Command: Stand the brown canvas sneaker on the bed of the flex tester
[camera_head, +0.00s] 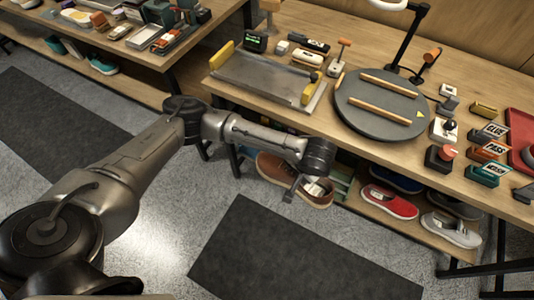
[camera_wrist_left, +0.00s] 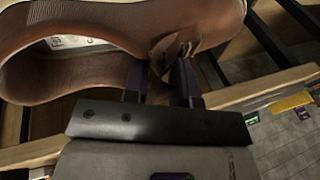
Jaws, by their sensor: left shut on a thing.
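The brown canvas sneaker (camera_head: 314,194) is in front of the bench, near the lower shelf and below the worktop. In the left wrist view, the brown sneaker (camera_wrist_left: 95,40) fills the upper left, its opening and pale inner label showing. My left gripper (camera_wrist_left: 160,75) is shut on the sneaker's edge; in the head view the gripper (camera_head: 291,190) is partly hidden by the wrist. The flex tester appears to be the flat metal bed (camera_head: 262,82) with yellow end pieces on the worktop, above and left of the sneaker. My right gripper is not in view.
A round grey turntable (camera_head: 385,122) with two wooden strips stands right of the metal bed. Small tools and labelled blocks (camera_head: 488,150) crowd the right end. Red sneakers (camera_head: 388,203) and others sit on the lower shelf. The worktop edge lies above the held sneaker.

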